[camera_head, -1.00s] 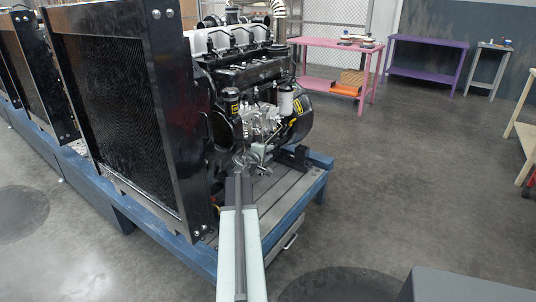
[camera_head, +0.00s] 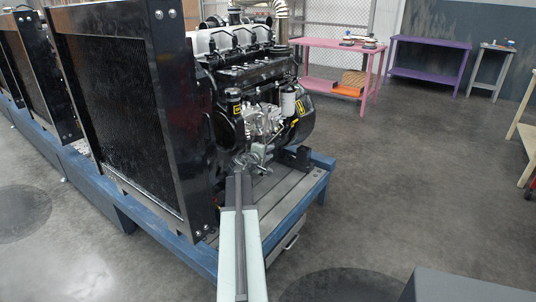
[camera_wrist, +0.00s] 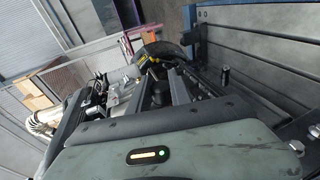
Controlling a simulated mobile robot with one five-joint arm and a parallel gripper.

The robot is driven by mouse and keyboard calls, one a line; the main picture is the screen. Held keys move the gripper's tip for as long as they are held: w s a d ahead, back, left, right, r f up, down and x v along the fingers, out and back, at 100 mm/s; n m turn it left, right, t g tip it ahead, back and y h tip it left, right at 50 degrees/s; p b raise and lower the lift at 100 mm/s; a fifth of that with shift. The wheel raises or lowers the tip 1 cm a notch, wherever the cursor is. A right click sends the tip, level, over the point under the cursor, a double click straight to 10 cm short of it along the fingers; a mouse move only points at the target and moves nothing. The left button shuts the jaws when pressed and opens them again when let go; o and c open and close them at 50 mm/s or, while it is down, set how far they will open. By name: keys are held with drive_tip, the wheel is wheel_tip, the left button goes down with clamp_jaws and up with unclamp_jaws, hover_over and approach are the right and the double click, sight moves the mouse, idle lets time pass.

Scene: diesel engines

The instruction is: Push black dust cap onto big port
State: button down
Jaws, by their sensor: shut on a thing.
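My gripper (camera_head: 245,162) reaches low along the side of the black diesel engine (camera_head: 258,72), in front of its metal fuel parts. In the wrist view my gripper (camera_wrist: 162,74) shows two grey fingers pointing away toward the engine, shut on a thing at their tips. I take that thing to be the black dust cap, but it is too small and dark to make out. I cannot pick out the big port among the engine parts, nor tell whether the cap touches it.
A large black radiator (camera_head: 115,105) stands just left of my arm. The engine sits on a blue frame (camera_head: 283,222). A pink table (camera_head: 325,44) and a purple table (camera_head: 430,43) stand behind. The floor to the right is open.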

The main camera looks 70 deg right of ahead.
drive_tip(key=shift+w, duration=0.1)
drive_tip(key=c, duration=1.1)
unclamp_jaws()
drive_tip(key=shift+c, duration=0.4)
drive_tip(key=p+v, duration=0.1)
drive_tip(key=v, duration=0.6)
drive_tip(key=shift+p, duration=0.4)
